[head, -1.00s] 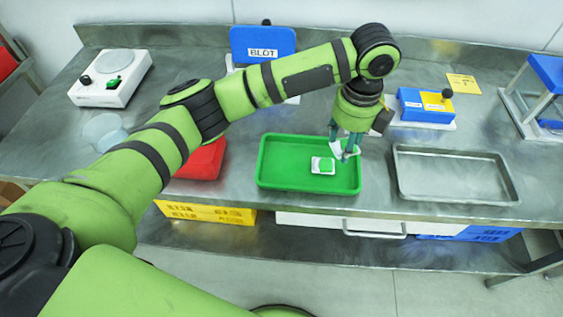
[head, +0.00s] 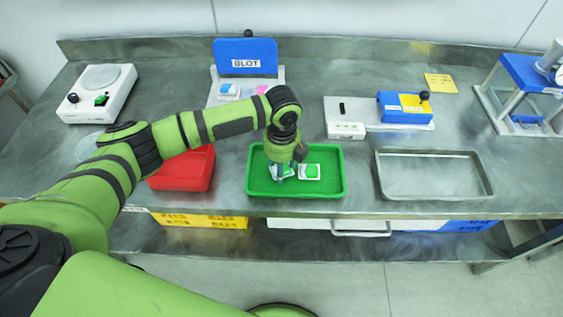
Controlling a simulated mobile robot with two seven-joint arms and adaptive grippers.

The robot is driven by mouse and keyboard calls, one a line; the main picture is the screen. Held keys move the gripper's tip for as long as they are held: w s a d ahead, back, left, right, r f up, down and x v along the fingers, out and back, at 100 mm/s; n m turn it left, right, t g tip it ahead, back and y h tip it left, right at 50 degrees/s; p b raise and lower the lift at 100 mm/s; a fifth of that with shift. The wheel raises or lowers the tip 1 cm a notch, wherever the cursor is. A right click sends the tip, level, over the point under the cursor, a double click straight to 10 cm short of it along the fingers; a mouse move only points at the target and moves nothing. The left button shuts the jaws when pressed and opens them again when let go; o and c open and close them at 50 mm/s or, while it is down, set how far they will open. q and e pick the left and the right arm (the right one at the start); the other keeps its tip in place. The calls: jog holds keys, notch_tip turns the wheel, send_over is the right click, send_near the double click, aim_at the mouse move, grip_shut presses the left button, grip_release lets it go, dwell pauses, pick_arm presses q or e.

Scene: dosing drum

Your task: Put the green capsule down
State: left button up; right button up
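My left gripper (head: 284,177) points down over the left-middle of the green tray (head: 258,186). Its fingers are around a small white piece with green on it, the green capsule (head: 276,172), low in the tray and partly hidden by the fingers. I cannot tell whether it touches the tray floor. A similar white piece with a green top (head: 311,171) lies in the tray just right of the gripper. My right gripper is not in view.
A red bin (head: 182,171) stands left of the green tray, and an empty metal tray (head: 434,174) stands to its right. Behind are the blue BLOT stand (head: 245,56), a white block with sockets (head: 345,130) and a blue-yellow device (head: 404,107). A white scale (head: 97,93) stands far left.

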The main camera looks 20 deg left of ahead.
pick_arm(q)
jog(key=shift+f, duration=0.2)
jog(key=o, duration=0.9)
jog(key=shift+o, duration=0.2)
jog(key=shift+r, duration=0.1)
notch_tip(320, 180, up, 12)
jog(key=b, duration=0.2)
jog(key=shift+s+d+r+b, duration=0.15)
jog(key=shift+b, duration=0.2)
